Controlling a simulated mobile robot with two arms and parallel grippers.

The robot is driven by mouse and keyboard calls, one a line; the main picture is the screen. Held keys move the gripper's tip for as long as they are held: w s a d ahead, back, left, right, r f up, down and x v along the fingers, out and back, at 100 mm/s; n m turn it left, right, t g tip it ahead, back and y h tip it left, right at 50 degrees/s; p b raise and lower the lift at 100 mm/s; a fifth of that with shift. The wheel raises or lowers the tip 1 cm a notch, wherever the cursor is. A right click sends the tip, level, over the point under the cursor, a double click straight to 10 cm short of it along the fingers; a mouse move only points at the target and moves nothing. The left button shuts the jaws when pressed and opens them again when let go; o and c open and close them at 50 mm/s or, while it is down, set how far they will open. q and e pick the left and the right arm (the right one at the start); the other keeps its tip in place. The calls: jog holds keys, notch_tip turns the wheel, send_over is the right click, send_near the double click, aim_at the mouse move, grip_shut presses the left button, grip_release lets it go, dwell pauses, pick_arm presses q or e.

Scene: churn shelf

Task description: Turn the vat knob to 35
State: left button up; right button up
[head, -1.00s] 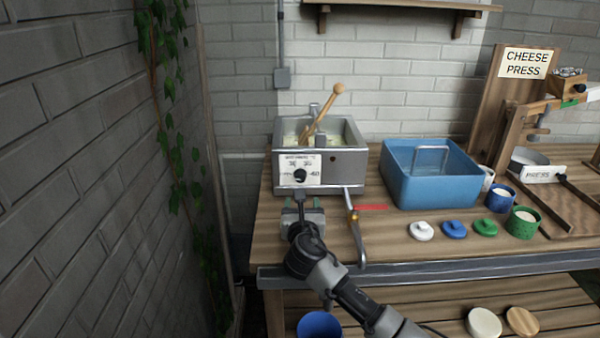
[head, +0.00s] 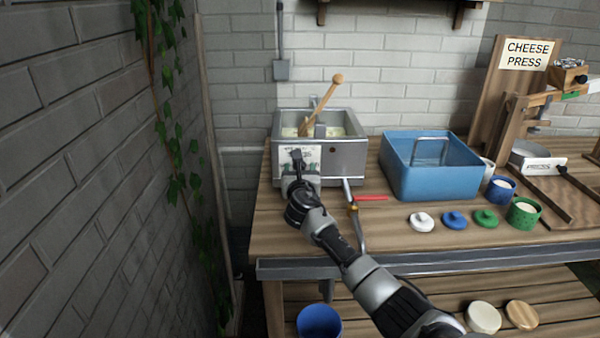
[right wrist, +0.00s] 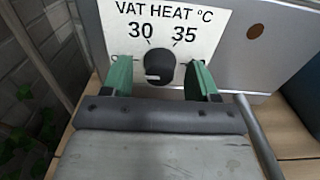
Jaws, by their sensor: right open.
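The steel vat (head: 345,158) stands at the left of the bench, with a white panel on its front. In the right wrist view the panel (right wrist: 180,17) reads "VAT HEAT °C" with 30 and 35 marked above the black knob (right wrist: 158,67). A white mark on the knob lies at its lower left, away from 35. My right gripper (right wrist: 160,77) is open, with one green-padded finger on each side of the knob and a gap visible on both sides. In the head view my right gripper (head: 300,168) covers the knob. My left gripper is not in view.
A wooden-handled paddle (head: 322,103) leans in the vat. A pipe with a red-handled valve (head: 370,198) sticks out at the vat's lower right. A blue basin (head: 430,178) stands to the right. A brick wall (head: 75,170) is close on the left.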

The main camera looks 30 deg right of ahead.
jog(key=shift+c, duration=0.2)
jog(key=c, duration=0.8)
jog(key=shift+c, duration=0.2)
